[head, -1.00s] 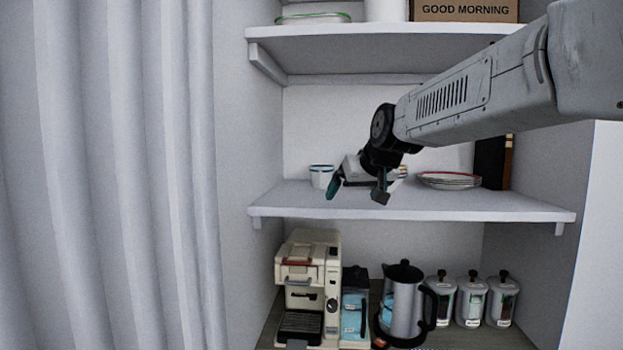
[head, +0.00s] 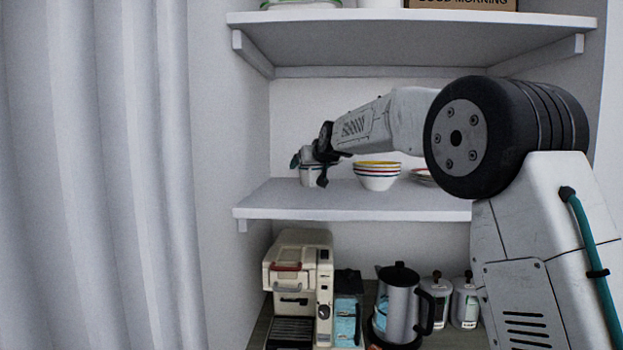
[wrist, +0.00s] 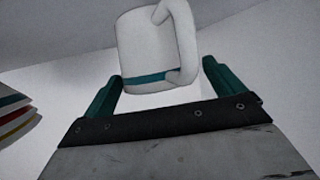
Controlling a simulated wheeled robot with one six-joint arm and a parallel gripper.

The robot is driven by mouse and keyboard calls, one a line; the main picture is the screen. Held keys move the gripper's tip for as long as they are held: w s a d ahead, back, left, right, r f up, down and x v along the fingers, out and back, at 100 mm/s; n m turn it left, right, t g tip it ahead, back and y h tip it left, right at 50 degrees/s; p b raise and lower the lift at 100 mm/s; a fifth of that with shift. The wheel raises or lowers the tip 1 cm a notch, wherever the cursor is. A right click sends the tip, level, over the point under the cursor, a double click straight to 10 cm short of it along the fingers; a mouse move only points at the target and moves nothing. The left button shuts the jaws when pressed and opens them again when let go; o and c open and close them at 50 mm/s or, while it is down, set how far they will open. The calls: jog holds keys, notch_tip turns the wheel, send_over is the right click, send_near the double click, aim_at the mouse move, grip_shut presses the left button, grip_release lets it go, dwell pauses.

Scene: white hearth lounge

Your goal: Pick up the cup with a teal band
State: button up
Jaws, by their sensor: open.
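The white cup with a teal band (wrist: 145,48) stands at the left of the middle shelf. It also shows in the head view (head: 309,178), partly covered by my gripper (head: 309,166). In the wrist view the cup fills the space just ahead of and between the tips of my open gripper (wrist: 162,73), its handle towards the right finger. A gap shows on each side of the cup, and the fingers are not closed on it.
Stacked bowls with coloured rims (head: 377,176) stand right of the cup and show at the wrist view's left edge (wrist: 12,118). Plates (head: 422,177) lie further right. The upper shelf (head: 400,40) runs above my arm. A coffee machine (head: 298,275) and kettle (head: 400,305) stand below.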

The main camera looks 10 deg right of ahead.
jog(key=shift+w+f, duration=0.15)
jog(key=shift+w, duration=0.1)
jog(key=c, duration=1.1)
jog(key=shift+c, duration=0.2)
